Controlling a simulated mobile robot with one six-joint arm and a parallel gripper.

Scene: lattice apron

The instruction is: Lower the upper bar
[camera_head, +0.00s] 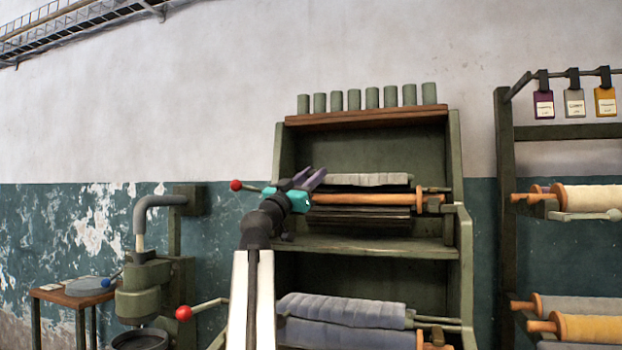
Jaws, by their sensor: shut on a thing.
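My gripper (309,181), teal with purple fingers, is in front of the left part of the green rack (453,165). It is shut at the left end of the upper bar, where a thin rod with a red knob (236,185) sticks out to the left. An orange-brown wooden bar (375,199) runs right from my gripper to an end fitting (432,200). A grey padded roll (365,180) lies just behind and above it. My gripper hides the exact place of contact. A lower lever has another red knob (183,313).
Lower down are grey-blue rolls (345,309). Several green cylinders (372,98) stand on the top shelf. A press (150,280) and small table (75,293) are left; a spool rack (505,200) is right.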

